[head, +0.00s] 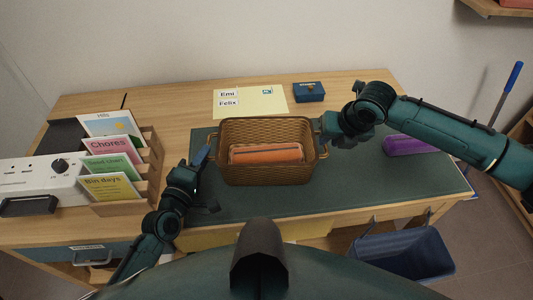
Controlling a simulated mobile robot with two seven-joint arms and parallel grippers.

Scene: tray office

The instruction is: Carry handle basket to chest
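A brown woven basket (267,178) is in the middle of the head view, over the dark green desk mat (375,180). A long orange-red item (267,153) lies inside it. My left gripper (207,153) is at the basket's left end, by its upper rim. My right gripper (322,126) is at the right end, by its upper rim. The handles and fingertips are too small and partly covered to tell whether either gripper is closed on a handle. I cannot tell whether the basket rests on the mat or is held just above it.
A wooden card rack (152,165) and a white device (40,178) stand at left. Behind the basket lie a cream paper (250,102) and a blue box (308,92). A purple item (405,145) lies right. A blue bin (405,255) stands below the desk's front edge.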

